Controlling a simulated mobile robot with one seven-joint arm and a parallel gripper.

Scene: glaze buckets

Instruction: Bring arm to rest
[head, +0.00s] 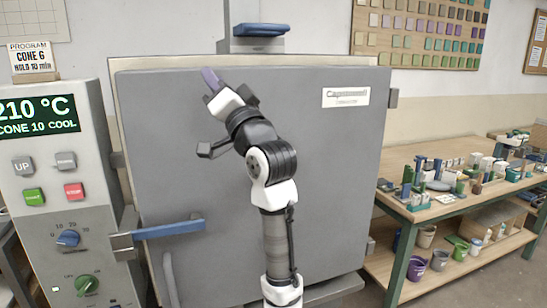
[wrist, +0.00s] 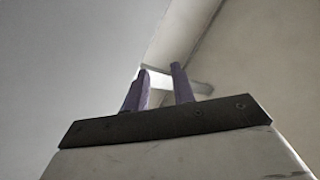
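My arm (head: 274,182) is raised in front of the grey kiln door (head: 340,200), bent at a dark joint near the top. My gripper (head: 210,78), with purple fingers, points up and to the left near the door's upper left part. In the wrist view, the two purple fingers of my gripper (wrist: 160,72) stand apart with a gap between them. A pale shape shows in the gap and looks like background. I see nothing held. I cannot tell how far the fingers are from the door.
A control panel (head: 60,190) stands left, beside a blue door handle (head: 168,230). Another blue handle (head: 260,30) is above the door. At right, a table (head: 440,208) holds many small pieces, with buckets (head: 440,260) on its lower shelf.

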